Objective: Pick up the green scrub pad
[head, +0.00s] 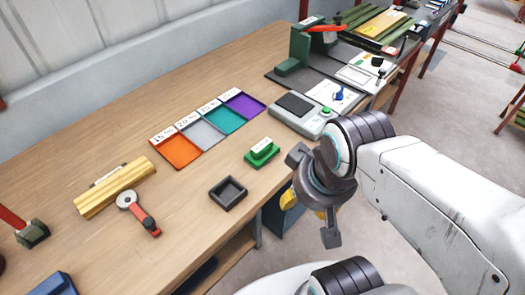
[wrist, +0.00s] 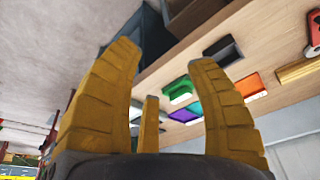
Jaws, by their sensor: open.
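The green scrub pad (head: 261,153) lies on the wooden workbench, to the right of a small black square tray (head: 228,192). It has a white label on top. It also shows in the wrist view (wrist: 178,90), beyond my fingers and apart from them. My gripper (head: 305,203) is off the bench's front edge, to the right of the pad in the head view and partly hidden by my wrist. In the wrist view, its yellow fingers (wrist: 168,85) are spread wide with nothing between them.
Orange, grey, teal and purple trays (head: 182,150) lie behind the pad. A scale (head: 318,112) stands to the right of the trays. A yellow ribbed block (head: 114,188) and a red-handled tool (head: 140,213) lie at left. Bare wood surrounds the pad.

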